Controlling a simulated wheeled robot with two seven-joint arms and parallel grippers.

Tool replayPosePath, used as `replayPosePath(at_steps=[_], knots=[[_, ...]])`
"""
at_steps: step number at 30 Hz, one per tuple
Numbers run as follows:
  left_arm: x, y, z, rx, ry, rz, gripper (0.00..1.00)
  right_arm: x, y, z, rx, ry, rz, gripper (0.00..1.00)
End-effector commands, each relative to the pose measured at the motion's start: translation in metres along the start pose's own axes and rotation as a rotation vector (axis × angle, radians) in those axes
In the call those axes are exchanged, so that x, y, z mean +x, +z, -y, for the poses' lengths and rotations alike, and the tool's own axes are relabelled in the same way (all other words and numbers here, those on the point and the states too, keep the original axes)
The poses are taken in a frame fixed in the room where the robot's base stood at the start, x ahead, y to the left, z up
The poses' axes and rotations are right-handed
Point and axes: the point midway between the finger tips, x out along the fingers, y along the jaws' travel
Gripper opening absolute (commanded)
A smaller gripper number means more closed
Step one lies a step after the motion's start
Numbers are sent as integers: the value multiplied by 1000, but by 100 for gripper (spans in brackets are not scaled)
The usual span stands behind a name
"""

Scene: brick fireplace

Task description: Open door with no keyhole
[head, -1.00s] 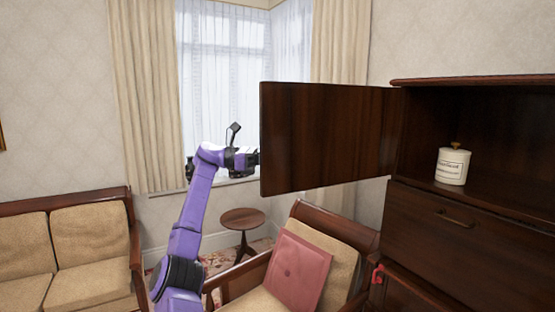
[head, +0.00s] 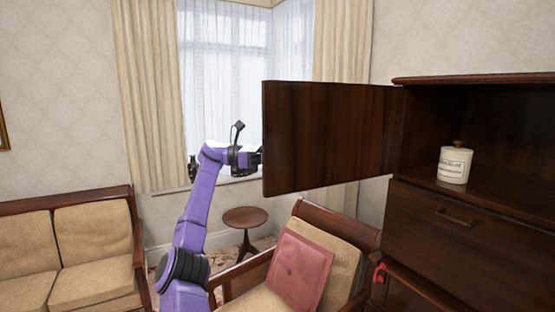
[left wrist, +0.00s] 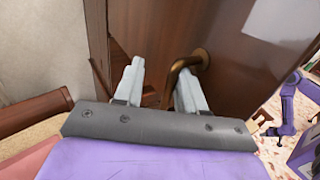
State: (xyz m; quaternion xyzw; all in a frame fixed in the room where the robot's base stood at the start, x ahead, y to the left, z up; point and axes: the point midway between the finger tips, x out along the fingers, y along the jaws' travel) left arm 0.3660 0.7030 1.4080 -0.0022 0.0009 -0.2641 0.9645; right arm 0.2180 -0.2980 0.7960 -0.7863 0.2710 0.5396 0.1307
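The dark wooden cabinet door (head: 330,138) stands wide open, swung out to the left of the cabinet (head: 470,215). No keyhole shows on the face in the head view. My left gripper is behind the door's free edge in the head view, with its fingertips hidden. In the left wrist view, my left gripper (left wrist: 160,88) has its two pale fingers apart. A brass handle (left wrist: 187,66) on the door's other face curves down between them, close to the right finger. I cannot tell whether they touch. My right gripper is not seen clearly in either view.
The open compartment holds a white lidded jar (head: 455,165). A drawer (head: 450,230) is below it. An armchair with a pink cushion (head: 300,271) stands under the door. A small round table (head: 245,217) and a beige sofa (head: 90,250) are to the left.

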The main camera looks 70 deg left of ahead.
Motion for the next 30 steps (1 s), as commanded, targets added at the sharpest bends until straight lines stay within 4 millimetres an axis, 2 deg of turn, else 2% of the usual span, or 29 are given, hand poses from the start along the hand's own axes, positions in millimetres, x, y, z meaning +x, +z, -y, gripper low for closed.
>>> replayPosePath(at_steps=[1, 7, 10, 14, 19, 24, 30], knots=[[0, 8, 3, 11, -5, 11, 36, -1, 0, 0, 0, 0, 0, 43], [-9, 8, 2, 11, -2, 13, 36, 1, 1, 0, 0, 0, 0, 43], [-31, 6, 2, 8, -1, 17, 36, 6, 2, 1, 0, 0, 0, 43], [-63, 6, 0, 2, 2, 19, 36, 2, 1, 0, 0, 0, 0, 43], [-94, 10, -4, -3, 4, 10, 36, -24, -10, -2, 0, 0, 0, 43], [-106, 2, -6, -4, 1, 6, 36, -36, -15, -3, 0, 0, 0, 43], [-109, -3, -6, -3, 0, 7, 36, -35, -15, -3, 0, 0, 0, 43]])
